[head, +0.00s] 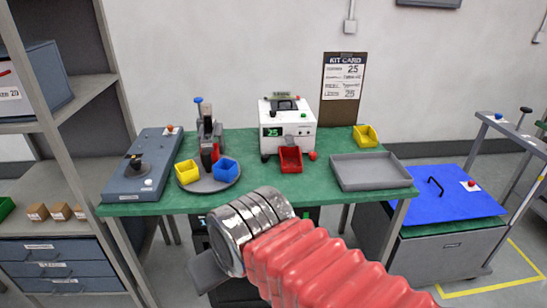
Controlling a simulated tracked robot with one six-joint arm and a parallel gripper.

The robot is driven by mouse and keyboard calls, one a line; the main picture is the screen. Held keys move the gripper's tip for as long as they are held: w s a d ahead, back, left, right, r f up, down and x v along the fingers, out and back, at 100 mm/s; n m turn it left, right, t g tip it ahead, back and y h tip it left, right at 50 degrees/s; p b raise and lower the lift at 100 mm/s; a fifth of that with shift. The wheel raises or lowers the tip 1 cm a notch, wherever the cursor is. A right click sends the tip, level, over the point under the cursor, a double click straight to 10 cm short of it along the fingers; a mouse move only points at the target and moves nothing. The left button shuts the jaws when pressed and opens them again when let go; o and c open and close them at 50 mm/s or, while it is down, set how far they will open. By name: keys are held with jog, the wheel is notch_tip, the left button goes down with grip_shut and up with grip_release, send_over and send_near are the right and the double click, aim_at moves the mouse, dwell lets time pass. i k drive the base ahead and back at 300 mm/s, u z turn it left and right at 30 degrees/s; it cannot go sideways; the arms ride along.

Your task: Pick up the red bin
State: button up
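The red bin (290,159) is a small open-topped bin on the green table (262,189), right in front of the white machine (284,112) with the green "25" display. Nothing blocks my view of it. My gripper (206,272) shows only as a grey piece beyond the silver wrist, in front of the table's near edge and lower left of the bin in the picture. It is apart from the bin. The wrist hides most of it, so I cannot see its fingers' opening.
A round grey plate (217,187) holds a yellow bin (187,172) and a blue bin (225,169). A grey tray (369,172) lies to the right, with another yellow bin (365,135) behind it. Bare green tabletop lies in front of the red bin.

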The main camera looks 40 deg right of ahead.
aim_at(289, 158)
jog(key=u, duration=0.05)
jog(key=i, duration=1.15)
jog(key=z, duration=0.55)
